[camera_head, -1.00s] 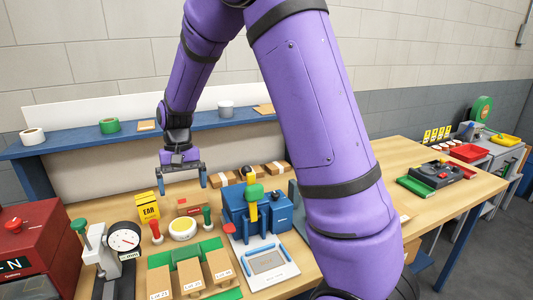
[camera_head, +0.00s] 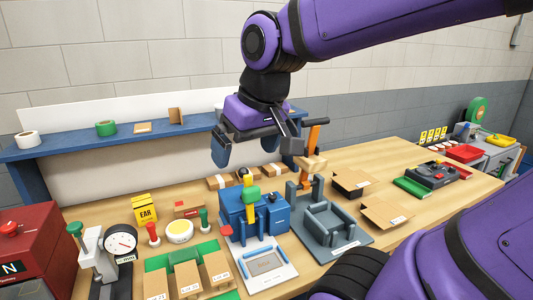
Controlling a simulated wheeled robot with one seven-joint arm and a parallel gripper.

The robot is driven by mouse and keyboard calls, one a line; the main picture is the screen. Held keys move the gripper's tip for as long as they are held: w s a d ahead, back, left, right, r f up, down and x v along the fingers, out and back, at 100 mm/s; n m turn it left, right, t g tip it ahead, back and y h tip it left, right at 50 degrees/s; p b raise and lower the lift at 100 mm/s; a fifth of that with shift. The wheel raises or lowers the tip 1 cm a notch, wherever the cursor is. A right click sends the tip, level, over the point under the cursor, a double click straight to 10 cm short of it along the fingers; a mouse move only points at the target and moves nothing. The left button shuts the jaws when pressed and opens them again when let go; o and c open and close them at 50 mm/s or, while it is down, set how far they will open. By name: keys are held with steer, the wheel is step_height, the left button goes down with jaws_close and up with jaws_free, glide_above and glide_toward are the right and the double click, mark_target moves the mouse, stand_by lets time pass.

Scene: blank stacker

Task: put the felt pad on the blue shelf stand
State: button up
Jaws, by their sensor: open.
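The blue shelf stand (camera_head: 60,151) runs along the back of the bench against a white board. I cannot say for sure which thing is the felt pad. A round yellow pad with a pale rim (camera_head: 180,232) lies on the bench between a red-handled and a green-handled stamp. A flat tan square (camera_head: 142,128) lies on the shelf. My gripper (camera_head: 254,157) is open and empty, raised above the blue machine, its fingers pointing down. My arm and gripper hide the right part of the shelf.
A white tape roll (camera_head: 27,140), a green roll (camera_head: 106,128) and an upright brown piece (camera_head: 175,115) stand on the shelf. A blue machine (camera_head: 250,211), a grey press (camera_head: 330,228) with an orange lever and open boxes (camera_head: 385,215) crowd the bench.

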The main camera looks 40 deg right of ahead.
steer(key=s+t, duration=0.1)
steer(key=s, duration=0.4)
steer(key=m+g, duration=0.3)
steer(key=g, duration=0.1)
glide_above(183, 254)
steer(key=s, duration=0.1)
step_height(183, 254, down, 30)
steer(key=shift+h, duration=0.4)
steer(key=shift+w+f, duration=0.15)
steer(key=shift+f, duration=1.55)
steer(key=shift+w+f, duration=0.2)
steer(key=shift+f, duration=1.45)
steer(key=shift+w+f, duration=0.15)
steer(key=shift+f, duration=1.55)
steer(key=shift+c, duration=0.5)
